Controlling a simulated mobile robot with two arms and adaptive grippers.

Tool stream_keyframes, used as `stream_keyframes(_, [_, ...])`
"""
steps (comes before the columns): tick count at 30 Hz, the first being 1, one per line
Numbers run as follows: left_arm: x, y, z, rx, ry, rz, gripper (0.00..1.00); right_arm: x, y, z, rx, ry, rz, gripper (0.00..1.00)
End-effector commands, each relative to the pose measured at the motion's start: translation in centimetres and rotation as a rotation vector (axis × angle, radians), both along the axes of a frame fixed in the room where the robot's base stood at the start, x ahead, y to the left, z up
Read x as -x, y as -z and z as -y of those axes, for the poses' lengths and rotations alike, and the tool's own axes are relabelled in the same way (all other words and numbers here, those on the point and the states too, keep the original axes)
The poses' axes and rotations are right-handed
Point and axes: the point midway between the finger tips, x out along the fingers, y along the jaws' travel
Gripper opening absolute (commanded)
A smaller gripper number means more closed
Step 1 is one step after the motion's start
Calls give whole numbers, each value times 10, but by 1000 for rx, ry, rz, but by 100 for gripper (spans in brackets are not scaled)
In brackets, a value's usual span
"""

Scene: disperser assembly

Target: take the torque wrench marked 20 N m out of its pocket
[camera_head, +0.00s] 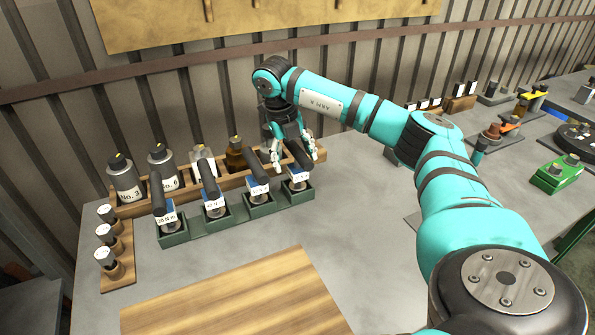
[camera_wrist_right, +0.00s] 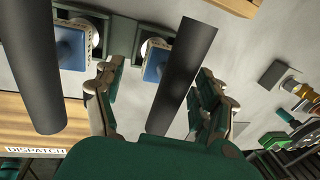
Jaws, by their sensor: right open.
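Several torque wrenches with black handles and blue label blocks stand in a row of green pockets. The leftmost wrench (camera_head: 160,196) has a label that looks like 20 N m, though it is small. The rightmost wrench (camera_head: 297,178) has a label too small to read surely. My right gripper (camera_head: 294,158) is open over the rightmost pocket (camera_head: 299,195). In the right wrist view, that wrench's black handle (camera_wrist_right: 185,72) stands between the spread fingers of my gripper (camera_wrist_right: 157,85), closer to the right finger. A neighbouring wrench handle (camera_wrist_right: 38,75) stands outside them, left. My left gripper is not in view.
Behind the pockets, a wooden rack (camera_head: 140,206) holds bottles. A small wooden stand (camera_head: 119,268) with labelled vials is at the left, and a wooden board (camera_head: 235,295) lies in front. Bare table lies right of the pockets. A green box (camera_head: 558,175) is far right.

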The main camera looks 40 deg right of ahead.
Motion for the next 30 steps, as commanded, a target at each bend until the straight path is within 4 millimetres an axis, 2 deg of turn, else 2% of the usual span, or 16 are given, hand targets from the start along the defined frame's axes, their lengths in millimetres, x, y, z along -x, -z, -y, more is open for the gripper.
stream_keyframes(6, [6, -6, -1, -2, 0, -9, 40, 2, 28, 7, 1, 0, -2, 72])
stream_keyframes(15, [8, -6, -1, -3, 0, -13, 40, 1, 32, 8, 1, 0, 0, 71])
stream_keyframes(30, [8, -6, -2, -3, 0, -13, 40, 1, 31, 8, 0, 0, 0, 5])
